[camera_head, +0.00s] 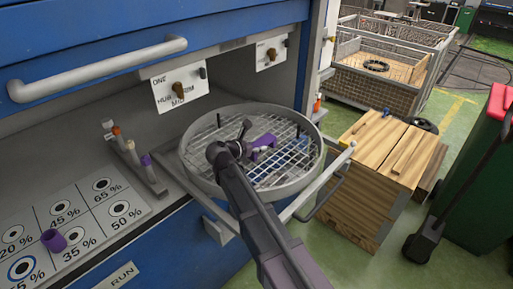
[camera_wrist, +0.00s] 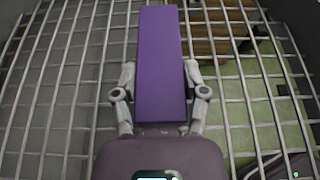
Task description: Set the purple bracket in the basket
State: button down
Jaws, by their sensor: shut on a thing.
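The purple bracket (camera_head: 264,141) is in my gripper (camera_head: 248,146), over the round grey basket (camera_head: 187,166) with a wire mesh floor. In the wrist view the bracket (camera_wrist: 160,60) is a long flat purple block, and the two fingers of my gripper (camera_wrist: 160,78) press on its sides. The mesh (camera_wrist: 75,75) lies beneath it. I cannot tell whether the bracket touches the mesh. My arm hides part of the basket's front.
A small rack with capped tubes (camera_head: 130,152) stands left of the basket. A purple cup (camera_head: 53,240) stands on a card of percentages (camera_head: 85,225). The blue cabinet overhangs the shelf. A wooden crate (camera_head: 370,195) and a green bin (camera_head: 480,185) stand at right.

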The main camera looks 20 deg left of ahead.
jog(key=shift+f, duration=0.15)
jog(key=shift+c, duration=0.6)
grip_release()
jog(key=shift+r, duration=0.2)
jog(key=p+v, duration=0.4)
jog(key=v, duration=0.6)
jog(key=shift+s+r, duration=0.15)
jog(key=shift+r, duration=0.05)
jog(key=shift+p+v, duration=0.3)
jog(key=shift+v, duration=0.5)
